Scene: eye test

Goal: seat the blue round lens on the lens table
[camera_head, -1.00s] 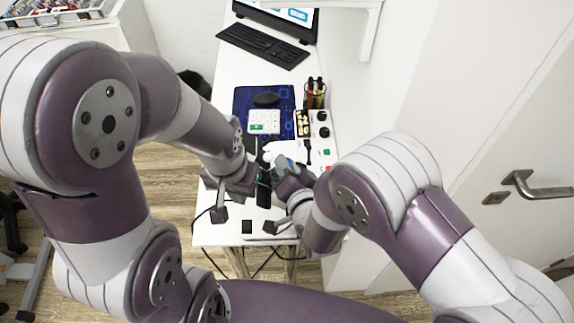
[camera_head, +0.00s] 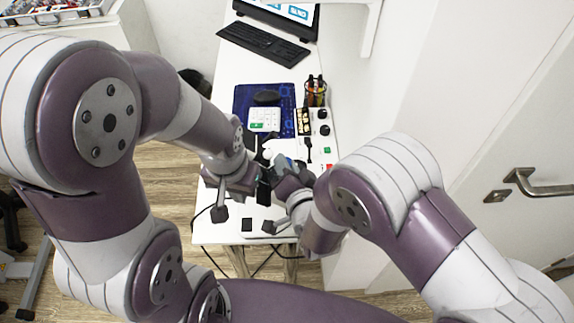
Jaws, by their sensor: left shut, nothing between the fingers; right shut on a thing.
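My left gripper (camera_head: 263,178) is shut and empty, low over the white desk, close beside my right gripper. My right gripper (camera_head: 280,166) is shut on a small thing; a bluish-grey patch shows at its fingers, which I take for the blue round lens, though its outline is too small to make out. Both hands hide much of the area around them. A white piece (camera_head: 271,148) shows just behind the grippers. I cannot tell whether it is part of the lens table, or whether the lens touches anything.
The white desk (camera_head: 228,232) also holds a blue mat (camera_head: 243,100) with a mouse (camera_head: 266,97) and white keypad (camera_head: 264,117), a pen cup (camera_head: 315,92), a keyboard (camera_head: 262,46), and a panel with black knobs (camera_head: 324,130). A small black block (camera_head: 247,225) lies near the front edge.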

